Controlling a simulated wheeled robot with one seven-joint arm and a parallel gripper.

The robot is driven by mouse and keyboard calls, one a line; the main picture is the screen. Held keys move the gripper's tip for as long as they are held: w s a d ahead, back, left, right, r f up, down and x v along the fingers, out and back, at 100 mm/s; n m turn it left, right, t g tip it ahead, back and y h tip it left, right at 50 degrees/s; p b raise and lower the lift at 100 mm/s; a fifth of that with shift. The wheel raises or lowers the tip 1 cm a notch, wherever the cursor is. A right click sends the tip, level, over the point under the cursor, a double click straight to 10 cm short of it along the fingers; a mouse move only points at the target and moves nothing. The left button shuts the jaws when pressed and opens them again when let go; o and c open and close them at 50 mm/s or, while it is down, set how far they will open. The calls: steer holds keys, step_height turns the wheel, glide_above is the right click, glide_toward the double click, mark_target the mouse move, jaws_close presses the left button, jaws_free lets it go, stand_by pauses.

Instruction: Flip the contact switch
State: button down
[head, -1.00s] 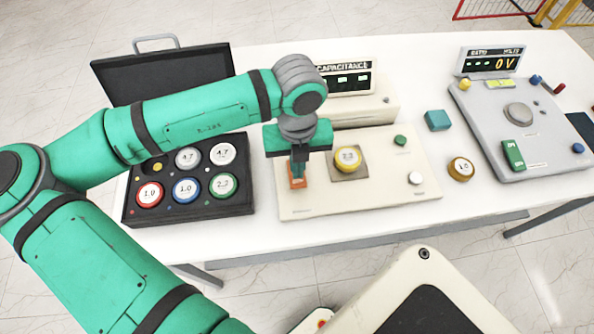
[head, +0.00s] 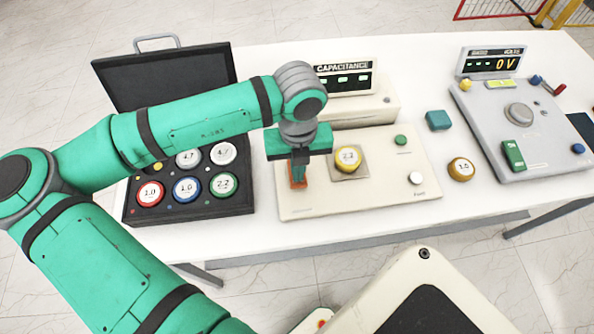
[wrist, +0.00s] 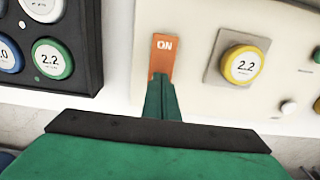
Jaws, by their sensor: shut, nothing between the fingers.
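The contact switch is an orange rocker marked "ON" (wrist: 163,52) on the left part of the cream capacitance meter panel (head: 330,207). In the head view the orange switch (head: 292,184) is partly hidden behind my gripper (head: 298,182). My gripper is shut and empty, pointing down. In the wrist view its green fingertips (wrist: 161,82) are together at the near end of the switch, and I cannot tell for certain whether they touch it. A yellow-rimmed disc marked 2.2 (head: 348,159) sits in the square seat right of the switch.
The black case (head: 190,207) with several coloured discs lies left of the panel. The capacitance display (head: 345,79) stands behind. A green button (head: 400,140) and a white button (head: 417,179) are right on the panel. A teal block (head: 438,120), a loose orange disc (head: 461,170) and a grey meter (head: 530,115) lie further right.

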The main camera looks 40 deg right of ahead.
steer(key=shift+f, duration=0.6)
stand_by(0.3)
step_height(320, 180, up, 7)
stand_by(0.9)
stand_by(0.5)
